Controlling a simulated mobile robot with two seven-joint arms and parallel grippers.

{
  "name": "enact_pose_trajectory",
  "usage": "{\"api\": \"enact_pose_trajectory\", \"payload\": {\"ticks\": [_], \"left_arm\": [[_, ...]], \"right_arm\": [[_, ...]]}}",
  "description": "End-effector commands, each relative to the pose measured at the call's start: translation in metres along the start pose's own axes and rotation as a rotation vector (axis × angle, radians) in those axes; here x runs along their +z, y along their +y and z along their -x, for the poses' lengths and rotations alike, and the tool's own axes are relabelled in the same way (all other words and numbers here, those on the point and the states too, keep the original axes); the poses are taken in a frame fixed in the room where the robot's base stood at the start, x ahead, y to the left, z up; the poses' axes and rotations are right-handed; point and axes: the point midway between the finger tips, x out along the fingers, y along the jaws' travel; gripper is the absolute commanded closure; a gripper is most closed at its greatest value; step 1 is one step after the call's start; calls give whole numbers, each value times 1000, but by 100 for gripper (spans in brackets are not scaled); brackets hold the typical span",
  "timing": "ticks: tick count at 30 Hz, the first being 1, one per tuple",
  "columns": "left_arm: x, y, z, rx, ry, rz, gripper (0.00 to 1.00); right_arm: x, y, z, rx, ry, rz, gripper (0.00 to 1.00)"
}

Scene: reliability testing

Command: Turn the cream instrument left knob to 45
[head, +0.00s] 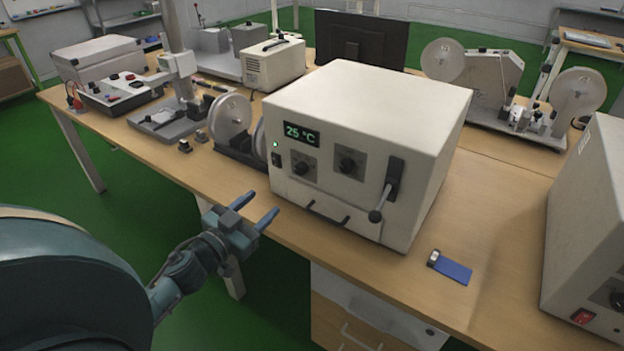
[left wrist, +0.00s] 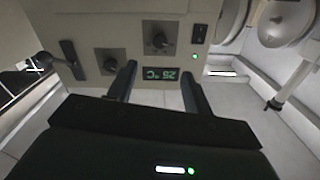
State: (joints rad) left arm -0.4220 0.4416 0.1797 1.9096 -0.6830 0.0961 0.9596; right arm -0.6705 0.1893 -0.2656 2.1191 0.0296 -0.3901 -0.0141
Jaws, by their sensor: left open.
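The cream instrument (head: 400,105) stands on the table with a green display (head: 301,134) reading 25 °C. Its left knob (head: 301,167) is dark and sits just below the display. A second dark knob (head: 347,163) is to its right. My left gripper (head: 255,210) is open and empty, in front of the table edge, below and left of the left knob and apart from it. In the left wrist view the panel appears upside down. There the left knob (left wrist: 157,41) is just above the display (left wrist: 160,74), which shows between the open fingers (left wrist: 158,85). My right gripper is not in view.
A lever handle (head: 385,192) sticks out at the panel's right, and a low bar handle (head: 328,214) is below the knobs. Reels (head: 229,117) stand close on the left. A blue card-like item (head: 454,271) lies on the table (head: 480,215) at front right.

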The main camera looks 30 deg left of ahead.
Motion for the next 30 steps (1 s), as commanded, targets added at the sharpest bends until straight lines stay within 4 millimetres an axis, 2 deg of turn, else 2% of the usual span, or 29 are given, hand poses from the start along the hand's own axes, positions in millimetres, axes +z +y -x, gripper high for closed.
{"api": "enact_pose_trajectory", "payload": {"ticks": [4, 8, 21, 25, 30], "left_arm": [[-1, -1, -7, 0, 3, -2, 50], [-2, -1, -24, 1, 5, -1, 50], [-2, -1, -107, -1, 4, 0, 50], [-1, -1, -122, -1, 3, 0, 50], [-1, 0, -131, 0, 2, 0, 50]], "right_arm": [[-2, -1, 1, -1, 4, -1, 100], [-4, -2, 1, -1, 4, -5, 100], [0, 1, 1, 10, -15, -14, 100], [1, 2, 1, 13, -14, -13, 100], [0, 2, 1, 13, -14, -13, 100]]}}
